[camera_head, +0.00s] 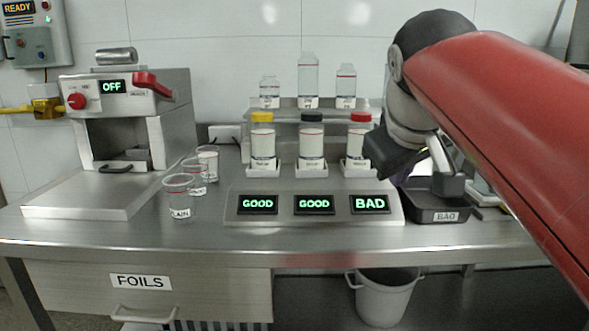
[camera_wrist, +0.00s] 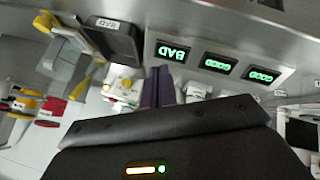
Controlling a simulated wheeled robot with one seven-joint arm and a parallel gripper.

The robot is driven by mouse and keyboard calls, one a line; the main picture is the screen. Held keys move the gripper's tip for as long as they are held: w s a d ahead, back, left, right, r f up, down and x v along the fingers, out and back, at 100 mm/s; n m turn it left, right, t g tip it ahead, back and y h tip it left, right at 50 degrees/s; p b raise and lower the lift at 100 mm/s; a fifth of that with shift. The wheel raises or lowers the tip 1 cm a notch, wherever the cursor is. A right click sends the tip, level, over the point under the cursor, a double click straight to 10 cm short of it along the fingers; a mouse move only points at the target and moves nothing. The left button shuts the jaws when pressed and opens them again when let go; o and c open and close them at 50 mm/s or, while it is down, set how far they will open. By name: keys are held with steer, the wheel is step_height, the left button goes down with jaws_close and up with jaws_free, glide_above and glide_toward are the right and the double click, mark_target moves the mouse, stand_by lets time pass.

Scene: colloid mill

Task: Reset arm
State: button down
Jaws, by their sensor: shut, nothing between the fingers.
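My red arm reaches in from the right in the head view. My gripper (camera_head: 378,155) hangs over the bench beside the rightmost jar, in front of the back wall. In the wrist view its dark fingers (camera_wrist: 158,87) are together with nothing held between them. The fingertips are partly hidden by the wrist in the head view.
Three capped jars (camera_head: 312,140) stand behind a panel (camera_head: 285,209) reading GOOD, GOOD, BAD. A black tray (camera_head: 436,207) lies right of it. Clear cups (camera_head: 179,198) and a machine (camera_head: 130,120) reading OFF stand left. A bin (camera_head: 385,298) sits below the bench.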

steer(key=s+f+m, duration=0.1)
steer(key=s+f, duration=0.4)
steer(key=f, duration=0.4)
steer(key=s+f+m+g+y, duration=0.1)
steer(key=s+f, duration=0.3)
steer(key=f, duration=0.5)
steer(key=s+f+m+g, duration=0.1)
steer(key=s+f+m, duration=0.1)
steer(key=s+f, duration=0.3)
step_height(320, 180, down, 4)
steer(key=shift+s+y, duration=0.35)
steer(key=shift+y, duration=0.05)
